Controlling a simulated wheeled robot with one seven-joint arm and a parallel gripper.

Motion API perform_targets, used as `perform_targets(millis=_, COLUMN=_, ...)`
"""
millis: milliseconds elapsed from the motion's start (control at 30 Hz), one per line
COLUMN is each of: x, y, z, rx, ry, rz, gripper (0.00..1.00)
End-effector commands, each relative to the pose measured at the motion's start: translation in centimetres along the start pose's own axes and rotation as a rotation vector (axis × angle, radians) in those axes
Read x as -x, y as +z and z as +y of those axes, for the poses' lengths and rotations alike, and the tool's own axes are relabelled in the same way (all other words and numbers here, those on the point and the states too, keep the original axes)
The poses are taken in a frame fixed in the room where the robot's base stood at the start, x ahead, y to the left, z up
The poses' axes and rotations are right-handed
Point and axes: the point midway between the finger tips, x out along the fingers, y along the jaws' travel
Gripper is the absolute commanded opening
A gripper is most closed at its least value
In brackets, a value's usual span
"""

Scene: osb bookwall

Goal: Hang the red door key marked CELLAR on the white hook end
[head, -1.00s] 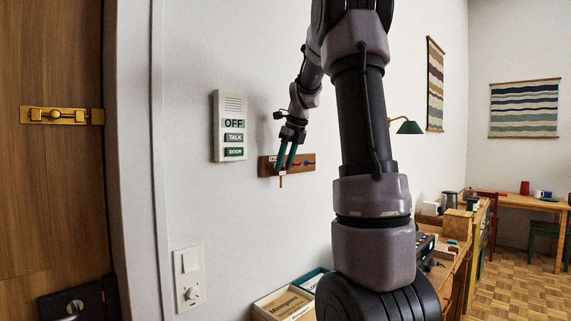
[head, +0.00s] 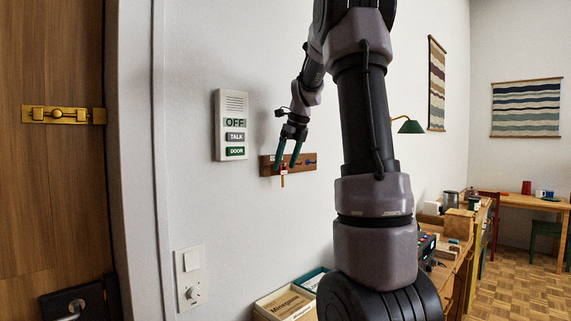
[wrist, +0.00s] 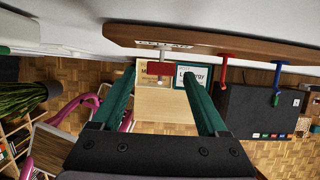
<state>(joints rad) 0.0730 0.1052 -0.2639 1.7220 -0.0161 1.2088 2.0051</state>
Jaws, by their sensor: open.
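The red key (head: 284,169) hangs at the left end of the wooden hook rack (head: 266,166). In the wrist view, the red key (wrist: 162,69) lies across the white hook (wrist: 164,54), whose pale tip shows beyond it; it appears to hang on that hook. A white label (wrist: 163,44) with dark lettering is on the rack above it. My gripper (head: 287,164) is at the key, its two teal fingers spread. In the wrist view, the open gripper (wrist: 162,76) has one finger on each side of the key, with gaps between.
A red hook (wrist: 224,68) and a blue hook (wrist: 277,86) project from the rack to the right. A white intercom (head: 231,126) is on the wall left of the rack. Boxes (head: 284,303) stand below. The wall around the rack is otherwise bare.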

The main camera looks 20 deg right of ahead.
Motion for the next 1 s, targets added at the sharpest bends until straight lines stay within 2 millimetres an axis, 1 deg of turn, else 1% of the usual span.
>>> perform_targets(millis=167, x=3.1, y=0.1, z=-0.1, rx=0.000, ry=-0.004, rz=-0.005, gripper=0.76)
perform_targets(millis=300, x=6.0, y=0.1, z=-0.1, rx=0.000, ry=-0.004, rz=-0.004, gripper=0.76)
perform_targets(millis=400, x=7.8, y=0.0, z=-0.1, rx=0.000, ry=-0.004, rz=-0.004, gripper=0.76)
perform_targets(millis=500, x=9.1, y=0.0, z=-0.1, rx=-0.001, ry=-0.002, rz=-0.002, gripper=0.76)
perform_targets(millis=633, x=10.1, y=0.0, z=-0.1, rx=0.000, ry=-0.002, rz=-0.001, gripper=0.76)
perform_targets(millis=833, x=10.4, y=-0.2, z=0.2, rx=0.020, ry=-0.001, rz=-0.004, gripper=0.76)
perform_targets(millis=933, x=10.7, y=-0.9, z=1.7, rx=0.138, ry=0.000, rz=-0.020, gripper=0.76)
perform_targets(millis=967, x=10.8, y=-1.3, z=2.5, rx=0.200, ry=0.001, rz=-0.028, gripper=0.76)
perform_targets(millis=1000, x=10.9, y=-1.9, z=3.7, rx=0.301, ry=-0.001, rz=-0.041, gripper=0.76)
